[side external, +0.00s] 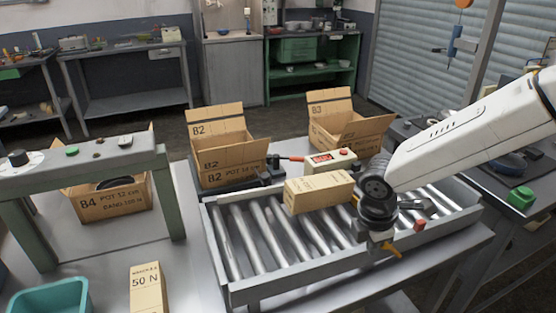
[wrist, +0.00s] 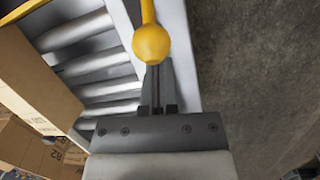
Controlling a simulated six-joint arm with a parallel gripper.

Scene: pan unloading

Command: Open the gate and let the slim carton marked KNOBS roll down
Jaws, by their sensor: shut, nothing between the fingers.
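A slim tan carton (side external: 318,192) lies on the roller conveyor (side external: 232,286); its printing is too small to read. In the wrist view, a carton (wrist: 35,82) stands over the rollers at left. A yellow ball knob (wrist: 152,44) on a yellow rod is just ahead of my gripper (wrist: 158,72), whose dark fingers are shut and empty. I cannot tell whether they touch the knob. In the side view my gripper (side external: 384,240) is low over the conveyor's near rail, by a yellow part (side external: 391,250). A yellow bar (wrist: 22,9), perhaps the gate, crosses the wrist view's upper left corner.
Carton B4 (side external: 105,204) is beneath a green-legged stand (side external: 90,160). A 50 N block (side external: 147,290) and teal bin (side external: 52,296) are at front left.

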